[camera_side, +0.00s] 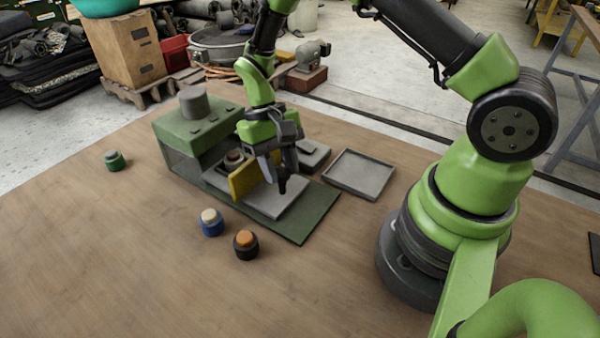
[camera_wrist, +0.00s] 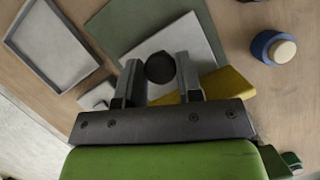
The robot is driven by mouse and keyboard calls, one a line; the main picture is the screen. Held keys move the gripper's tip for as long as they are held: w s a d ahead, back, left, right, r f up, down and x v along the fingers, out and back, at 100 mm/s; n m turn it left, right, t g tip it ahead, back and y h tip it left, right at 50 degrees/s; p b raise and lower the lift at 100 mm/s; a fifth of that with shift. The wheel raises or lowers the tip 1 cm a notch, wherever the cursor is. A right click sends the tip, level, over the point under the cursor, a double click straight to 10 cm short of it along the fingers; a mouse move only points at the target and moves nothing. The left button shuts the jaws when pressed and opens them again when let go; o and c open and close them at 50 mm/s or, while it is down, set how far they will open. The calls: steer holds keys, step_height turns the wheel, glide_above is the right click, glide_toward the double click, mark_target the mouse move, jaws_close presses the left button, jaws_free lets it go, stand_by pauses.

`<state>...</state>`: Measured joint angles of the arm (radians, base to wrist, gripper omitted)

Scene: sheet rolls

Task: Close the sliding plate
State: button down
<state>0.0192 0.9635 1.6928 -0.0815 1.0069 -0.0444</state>
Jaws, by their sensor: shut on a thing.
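The sliding plate is a light grey slab (camera_side: 268,201) lying on a dark green base (camera_side: 308,222) in front of a green housing (camera_side: 190,130). A yellow upright piece (camera_side: 241,183) stands at the plate's housing side. In the wrist view the plate (camera_wrist: 199,45) is pale, with a round black knob (camera_wrist: 160,67) on it. My gripper (camera_side: 279,178) is over the plate, its fingers on either side of the knob. The wrist view shows my gripper (camera_wrist: 160,82) shut on the knob. Part of the plate and housing opening is hidden behind the gripper.
An empty grey tray (camera_side: 360,174) lies right of the base. A blue jar with a pale top (camera_side: 211,222) and a black one with an orange top (camera_side: 246,244) stand in front. A green one (camera_side: 115,160) stands at left.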

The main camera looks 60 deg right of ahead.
mark_target(268, 184)
steer(key=shift+w, duration=1.6)
steer(key=c, duration=0.8)
jaws_free()
steer(key=v, duration=1)
